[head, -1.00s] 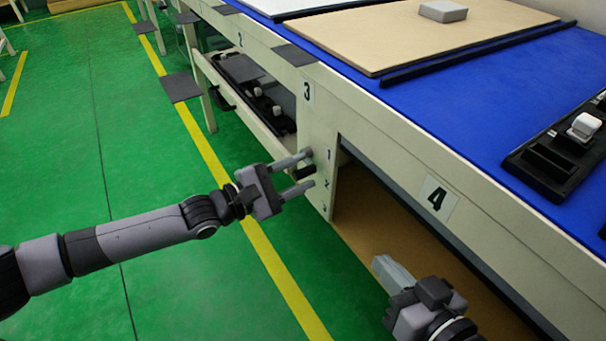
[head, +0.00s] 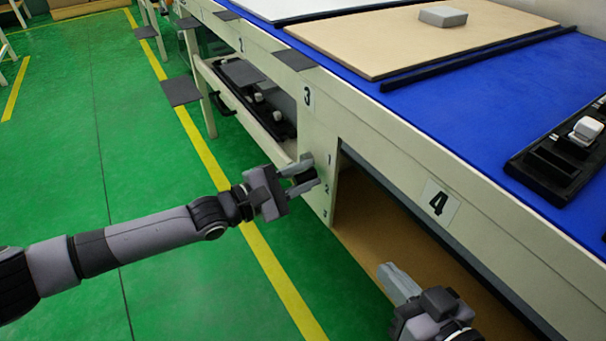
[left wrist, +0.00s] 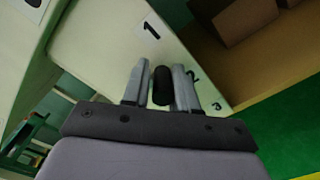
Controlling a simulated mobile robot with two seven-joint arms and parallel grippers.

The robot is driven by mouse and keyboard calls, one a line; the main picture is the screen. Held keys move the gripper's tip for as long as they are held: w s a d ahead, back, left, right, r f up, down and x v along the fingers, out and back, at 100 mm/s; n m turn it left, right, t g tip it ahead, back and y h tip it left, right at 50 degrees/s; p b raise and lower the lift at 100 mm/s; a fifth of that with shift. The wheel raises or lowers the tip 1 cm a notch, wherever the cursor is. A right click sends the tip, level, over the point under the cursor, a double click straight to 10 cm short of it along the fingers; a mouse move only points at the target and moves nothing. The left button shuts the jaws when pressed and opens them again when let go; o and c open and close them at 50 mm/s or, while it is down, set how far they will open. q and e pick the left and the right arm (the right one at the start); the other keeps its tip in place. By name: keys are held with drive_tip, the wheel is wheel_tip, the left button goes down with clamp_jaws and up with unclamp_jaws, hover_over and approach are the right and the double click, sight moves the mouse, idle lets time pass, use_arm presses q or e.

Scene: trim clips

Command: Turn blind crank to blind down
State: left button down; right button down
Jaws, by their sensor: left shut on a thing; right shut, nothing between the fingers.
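The blind crank shows as a small dark knob on the cream end post of the bench, beside the printed numbers 1, 2 and 3. My left gripper (head: 303,177) is shut on this knob. In the left wrist view the black knob (left wrist: 162,86) sits between the two grey fingers, in front of the numbered panel (left wrist: 105,45). In the head view the fingers partly hide the knob. My right gripper (head: 392,277) is shut and empty, low in front of the bench opening. I cannot make out a blind in these frames.
The bench has a blue top (head: 440,110) with a tan board (head: 400,40), a grey block (head: 442,16) and a black tray (head: 550,165). A dark flat plate (head: 181,91) juts out from the bench side. The green floor (head: 80,150) at left is clear.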

use_arm(q)
drive_tip(key=f+m, duration=0.2)
drive_tip(key=m, duration=0.1)
drive_tip(key=shift+a+f+m, duration=0.1)
drive_tip(key=shift+a+m, duration=0.1)
drive_tip(key=shift+m, duration=0.1)
drive_tip(key=shift+w+a+f+m, duration=0.15)
drive_tip(key=shift+f+m, duration=0.15)
drive_tip(key=shift+m, duration=0.45)
drive_tip(key=shift+w+a+f+m, duration=0.15)
drive_tip(key=shift+f+m, duration=0.1)
drive_tip(key=shift+m, duration=0.5)
use_arm(e)
drive_tip(key=shift+a, duration=0.1)
use_arm(q)
drive_tip(key=shift+d, duration=0.1)
drive_tip(key=c, duration=1)
unclamp_jaws()
drive_tip(key=shift+r, duration=0.1)
drive_tip(key=p+v, duration=0.2)
drive_tip(key=v, duration=0.5)
drive_tip(key=shift+p, duration=0.4)
use_arm(e)
drive_tip(key=shift+w+a+m+g+y, duration=0.15)
drive_tip(key=shift+a+m+g, duration=0.1)
drive_tip(key=shift+a+g, duration=0.15)
drive_tip(key=shift+w+a+m+g+y, duration=0.15)
drive_tip(key=shift+a+m+g, duration=0.15)
drive_tip(key=shift+a, duration=0.2)
